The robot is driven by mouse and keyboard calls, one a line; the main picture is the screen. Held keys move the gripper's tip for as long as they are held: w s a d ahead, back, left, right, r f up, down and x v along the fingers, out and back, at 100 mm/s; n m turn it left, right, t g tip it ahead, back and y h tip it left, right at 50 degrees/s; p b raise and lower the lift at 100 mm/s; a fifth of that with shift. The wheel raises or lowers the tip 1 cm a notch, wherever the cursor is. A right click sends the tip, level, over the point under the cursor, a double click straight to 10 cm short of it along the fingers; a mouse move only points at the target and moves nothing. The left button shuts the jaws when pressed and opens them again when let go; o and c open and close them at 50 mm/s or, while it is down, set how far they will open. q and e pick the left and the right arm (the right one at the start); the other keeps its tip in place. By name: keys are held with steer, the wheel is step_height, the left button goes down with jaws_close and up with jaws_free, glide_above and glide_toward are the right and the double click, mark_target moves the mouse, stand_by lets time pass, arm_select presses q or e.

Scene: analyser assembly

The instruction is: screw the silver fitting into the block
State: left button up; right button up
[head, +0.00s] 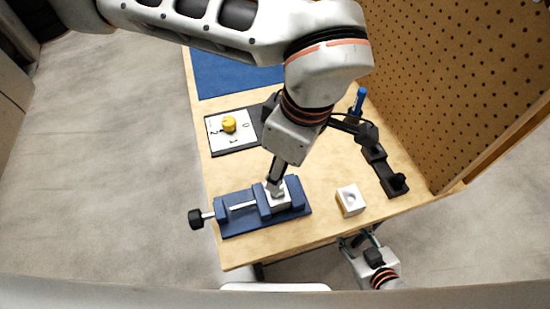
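The pale block (281,201) is clamped in the blue vise (238,222) near the front of the table. My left gripper (274,184) points down onto the block's top, its fingers close together. The small silver fitting (275,190) shows at the fingertips, on or just above the block. The fingers appear shut on it; they hide most of it, so its seating and tilt cannot be told. My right gripper (359,239) is open and empty beside the table's front edge, away from the block.
A white holder (350,200) with a round recess stands right of the vise. A dial panel with a yellow knob (229,124), a blue mat (225,77), a blue-handled tool (359,100) and a black fixture (384,171) lie farther back. A pegboard (460,80) borders the right side.

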arm_select(q)
steer(key=f, duration=0.5)
steer(key=shift+w+a+f, duration=0.1)
steer(key=shift+a, duration=0.25)
steer(key=shift+w+a+f, duration=0.1)
steer(key=shift+f, duration=0.65)
jaws_close()
arm_select(e)
steer(key=shift+s+f, duration=0.1)
steer(key=shift+f, duration=0.25)
arm_select(q)
steer(key=m, duration=0.4)
steer(key=shift+t+b, duration=0.3)
arm_select(e)
steer(key=shift+s+f, duration=0.2)
steer(key=shift+s, duration=0.1)
